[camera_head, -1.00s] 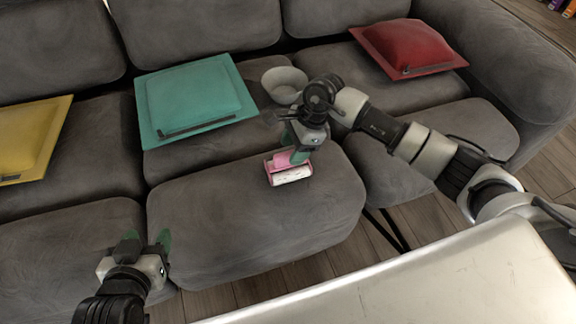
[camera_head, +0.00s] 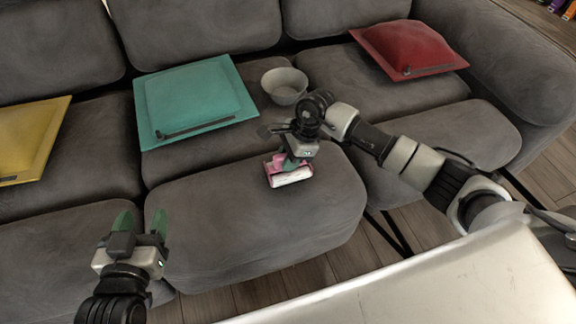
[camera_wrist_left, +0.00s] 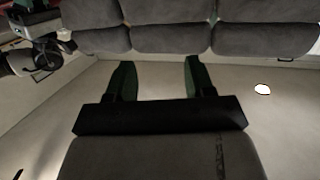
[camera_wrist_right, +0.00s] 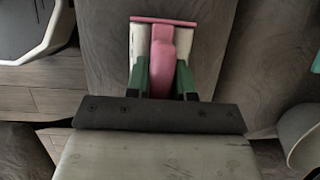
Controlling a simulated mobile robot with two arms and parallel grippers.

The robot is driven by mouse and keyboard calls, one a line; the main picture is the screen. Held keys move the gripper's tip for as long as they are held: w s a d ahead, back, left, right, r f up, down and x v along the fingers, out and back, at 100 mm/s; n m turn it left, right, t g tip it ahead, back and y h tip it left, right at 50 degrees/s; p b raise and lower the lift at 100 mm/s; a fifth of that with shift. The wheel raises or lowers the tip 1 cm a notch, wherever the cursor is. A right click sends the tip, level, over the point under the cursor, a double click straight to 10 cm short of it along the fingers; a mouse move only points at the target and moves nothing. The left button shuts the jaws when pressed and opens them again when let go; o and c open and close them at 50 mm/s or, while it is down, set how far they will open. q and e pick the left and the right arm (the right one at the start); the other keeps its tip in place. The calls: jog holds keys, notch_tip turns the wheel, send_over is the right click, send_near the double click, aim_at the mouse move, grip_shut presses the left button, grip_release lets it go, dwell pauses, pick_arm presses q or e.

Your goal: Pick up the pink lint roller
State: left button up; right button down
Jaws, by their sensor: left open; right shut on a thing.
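The pink lint roller (camera_head: 290,178) with its white roll is at the front of the grey sofa's middle seat. My right gripper (camera_head: 289,163) reaches down onto it and is shut on its pink handle. In the right wrist view the lint roller (camera_wrist_right: 161,44) has its pink part between the green fingers (camera_wrist_right: 161,80). I cannot tell whether it touches the seat. My left gripper (camera_head: 140,224) is open and empty, at the lower left in front of the sofa. In the left wrist view its fingers (camera_wrist_left: 157,80) are wide apart with nothing between them.
A grey bowl (camera_head: 284,87) stands on the sofa behind my right gripper. A teal cushion (camera_head: 190,98), a yellow cushion (camera_head: 28,140) and a red cushion (camera_head: 408,47) lie on the seats. A pale surface (camera_head: 440,285) fills the lower right.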

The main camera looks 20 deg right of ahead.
aim_at(284, 154)
jog(key=shift+r, duration=0.15)
jog(key=shift+r, duration=0.15)
jog(key=shift+r+p, duration=0.35)
jog(key=shift+r, duration=0.35)
notch_tip(284, 154, up, 2)
jog(key=shift+r+p, duration=0.2)
jog(key=shift+p, duration=0.15)
pick_arm(q)
jog(key=s+a+f+g+y+p, duration=0.1)
jog(key=s+a+f+g+y, duration=0.1)
jog(key=s+f+g, duration=0.3)
jog(key=shift+a+f+g, duration=0.2)
jog(key=shift+f+g, duration=0.25)
jog(key=shift+g, duration=0.15)
pick_arm(e)
jog(key=w+d+r, duration=0.6)
jog(key=d, duration=0.3)
jog(key=shift+w+d+r, duration=0.3)
jog(key=shift+r, duration=0.05)
